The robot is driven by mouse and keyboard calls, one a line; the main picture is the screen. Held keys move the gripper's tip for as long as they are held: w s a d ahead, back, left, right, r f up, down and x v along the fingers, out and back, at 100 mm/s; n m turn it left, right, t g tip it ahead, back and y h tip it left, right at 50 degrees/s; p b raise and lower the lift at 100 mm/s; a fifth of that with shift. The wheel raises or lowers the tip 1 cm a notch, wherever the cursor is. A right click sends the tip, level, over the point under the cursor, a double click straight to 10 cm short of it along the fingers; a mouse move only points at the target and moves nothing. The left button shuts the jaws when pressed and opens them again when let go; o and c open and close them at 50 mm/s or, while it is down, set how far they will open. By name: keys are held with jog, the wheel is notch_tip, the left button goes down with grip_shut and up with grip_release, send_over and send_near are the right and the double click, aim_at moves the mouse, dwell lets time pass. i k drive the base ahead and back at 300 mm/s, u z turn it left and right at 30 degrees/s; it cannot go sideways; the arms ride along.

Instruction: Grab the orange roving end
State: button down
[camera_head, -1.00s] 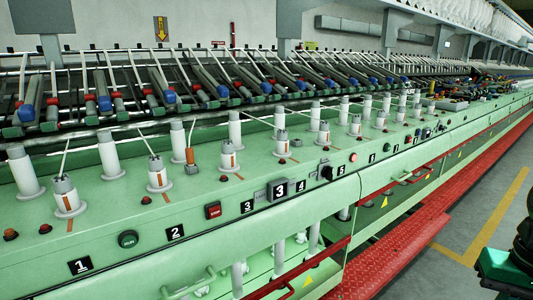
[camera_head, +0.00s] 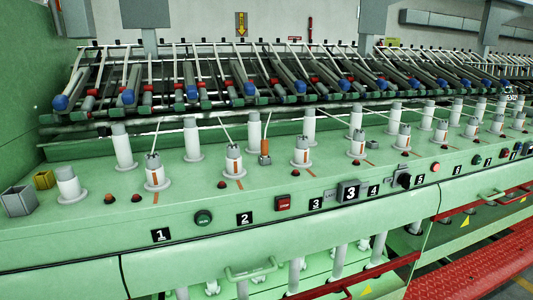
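No thing in view is plainly a loose orange roving end. A small orange-brown piece (camera_head: 265,147) stands among the white bobbins on the green machine deck (camera_head: 330,180), behind the second row gap. Narrow orange marks also show on front-row bobbins, such as the bobbin above label 1 (camera_head: 155,172) and the bobbin above label 2 (camera_head: 233,158). Thin white strands rise from several of these bobbins toward the rollers; one white strand (camera_head: 157,133) stands nearly upright. My gripper is not in view.
The front panel carries a green button (camera_head: 203,217), a red button (camera_head: 283,203) and numbered labels. A red handrail (camera_head: 385,272) and red step (camera_head: 470,275) project at lower right.

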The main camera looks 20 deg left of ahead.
aim_at(264, 143)
jog(key=z, duration=1.3)
jog(key=k, duration=1.6)
jog(key=u, duration=1.3)
jog(key=i, duration=1)
jog(key=u, duration=0.05)
